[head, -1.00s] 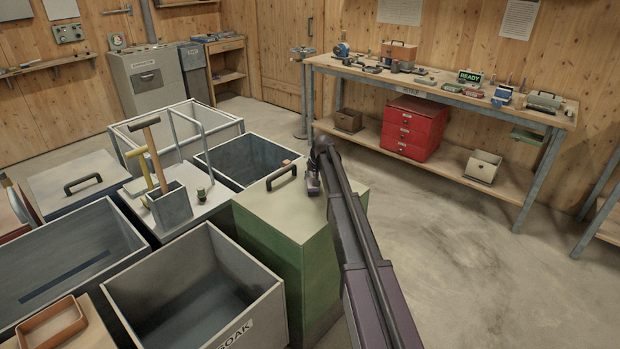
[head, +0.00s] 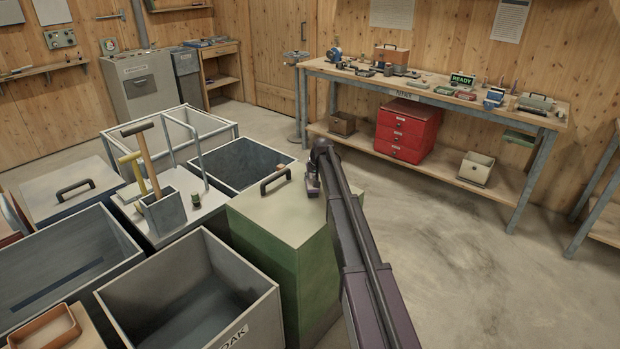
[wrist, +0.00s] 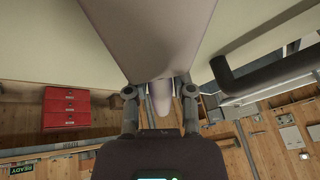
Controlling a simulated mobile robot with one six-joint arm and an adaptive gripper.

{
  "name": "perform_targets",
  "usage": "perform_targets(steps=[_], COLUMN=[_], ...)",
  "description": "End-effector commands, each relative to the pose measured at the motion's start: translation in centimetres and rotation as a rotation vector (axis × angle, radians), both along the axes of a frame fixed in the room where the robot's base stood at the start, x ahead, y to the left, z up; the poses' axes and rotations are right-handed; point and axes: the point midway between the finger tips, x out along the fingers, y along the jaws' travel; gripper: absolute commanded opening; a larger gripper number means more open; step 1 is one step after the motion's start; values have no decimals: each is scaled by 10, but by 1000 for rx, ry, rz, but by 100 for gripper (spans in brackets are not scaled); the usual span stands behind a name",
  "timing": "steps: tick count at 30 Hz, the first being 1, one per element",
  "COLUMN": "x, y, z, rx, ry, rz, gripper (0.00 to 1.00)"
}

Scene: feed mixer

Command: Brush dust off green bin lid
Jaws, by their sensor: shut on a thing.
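The green bin (head: 310,280) stands right of the open grey bins, with a pale lid (head: 262,222) and a dark handle (head: 275,181) on it. My gripper (head: 313,188) is low over the lid's far right part, right of the handle. In the wrist view, my gripper (wrist: 160,108) is shut on a pale grey-purple thing, seemingly a brush (wrist: 150,35), whose wide part reaches towards the lid (wrist: 50,45). The lid's handle (wrist: 265,72) is at the right there. I cannot tell whether the brush touches the lid. No dust stands out.
Open grey bins (head: 262,300) lie to the left. A workbench (head: 420,92) with a red drawer box (head: 407,130) is behind; the floor at right is clear.

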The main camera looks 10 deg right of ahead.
Motion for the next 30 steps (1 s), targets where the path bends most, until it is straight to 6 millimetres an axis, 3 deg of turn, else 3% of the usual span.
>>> perform_targets(steps=[6,17,30], x=[-10,-11,-23], y=[-6,-7,9], z=[1,1,1], rx=[-1,0,1], ry=[3,2,2], rz=[1,0,1], gripper=[0,0,0])
